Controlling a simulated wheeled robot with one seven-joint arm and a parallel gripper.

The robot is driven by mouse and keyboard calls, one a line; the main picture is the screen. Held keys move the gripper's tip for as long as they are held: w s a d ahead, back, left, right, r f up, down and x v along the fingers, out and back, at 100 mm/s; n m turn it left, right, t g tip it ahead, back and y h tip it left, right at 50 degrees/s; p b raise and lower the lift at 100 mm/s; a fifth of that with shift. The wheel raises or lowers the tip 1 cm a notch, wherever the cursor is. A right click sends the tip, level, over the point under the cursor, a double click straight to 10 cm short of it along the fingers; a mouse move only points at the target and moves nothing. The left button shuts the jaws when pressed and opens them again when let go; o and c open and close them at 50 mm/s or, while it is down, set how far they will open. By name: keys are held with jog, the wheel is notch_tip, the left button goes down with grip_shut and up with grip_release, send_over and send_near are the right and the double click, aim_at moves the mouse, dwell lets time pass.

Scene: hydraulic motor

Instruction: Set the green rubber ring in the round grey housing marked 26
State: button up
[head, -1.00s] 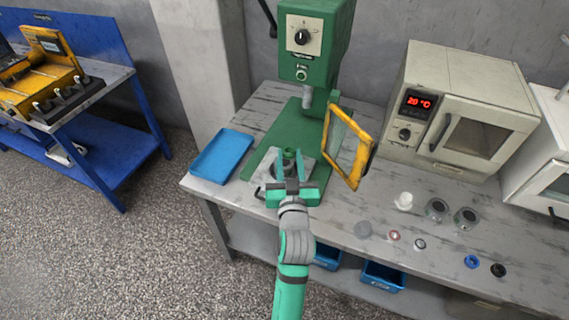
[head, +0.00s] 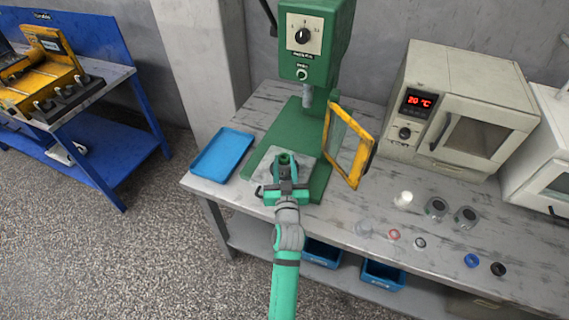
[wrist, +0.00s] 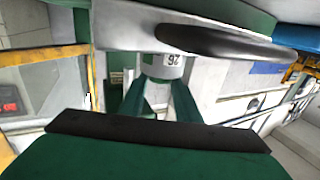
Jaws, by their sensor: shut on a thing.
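A round grey housing marked 26 (wrist: 174,60) shows between my fingertips in the wrist view, with its number upside down. My gripper (head: 286,172) is over the green press base, its fingers closed in from both sides and shut on the housing. In the wrist view the two green fingers (wrist: 160,88) meet its sides. A green ring-shaped piece (head: 286,158) with a dark opening shows at the top between the fingers in the head view. How deep it sits in the housing cannot be told. My gripper hides most of the housing in the head view.
The green press (head: 315,42) stands above, its yellow-framed guard (head: 364,150) swung to the right. A blue tray (head: 222,155) lies left. Two other grey housings (head: 437,207), a white piece (head: 404,199) and several small rings, including a blue one (head: 471,260), lie right. An oven (head: 467,115) stands behind.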

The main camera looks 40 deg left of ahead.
jog(key=o, duration=1.1)
jog(key=shift+c, duration=0.2)
jog(key=v, duration=1.2)
jog(key=shift+d, duration=0.1)
jog(key=s+d+f+m+t+h, duration=0.1)
jog(key=s+d+f+m+h, duration=0.3)
jog(key=d, duration=0.5)
jog(key=s+d+f+m+t+h, duration=0.1)
jog(key=s+d+f+h, duration=0.1)
jog(key=s+d+f, duration=0.4)
jog(key=s+d+r+m+h, duration=0.1)
jog(key=s+d+r+h, duration=0.1)
jog(key=s+d, duration=0.4)
jog(key=s+d+r+m+h, duration=0.1)
jog(key=s+d+r+h, duration=0.2)
jog(key=s+d, duration=0.4)
jog(key=s, duration=0.5)
jog(key=shift+d+m+g, duration=0.3)
jog(key=shift+g, duration=0.1)
